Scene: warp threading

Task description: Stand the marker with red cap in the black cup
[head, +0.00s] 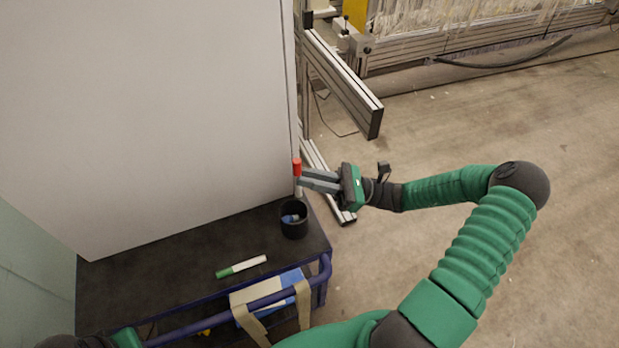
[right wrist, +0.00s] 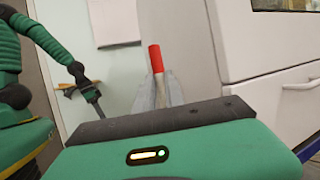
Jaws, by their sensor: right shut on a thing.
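The marker with red cap (head: 297,167) is upright, cap at the top, between the fingertips of my right gripper (head: 301,181). My right gripper is shut on it. In the right wrist view the red cap (right wrist: 156,58) stands up between the fingers, and the green gripper body hides the lower part. The black cup (head: 294,227) stands upright on the dark cart top, just below the marker in the head view. Something blue and white shows inside the cup. My left gripper (right wrist: 92,97) shows small in the right wrist view; its finger opening is unclear.
A marker with a green end (head: 242,267) lies on the dark cart top (head: 170,270) left of the cup. A large pale panel (head: 150,110) rises behind the cart top. A blue rail (head: 322,275) and tan straps run along the front edge. A metal beam (head: 345,85) stands behind.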

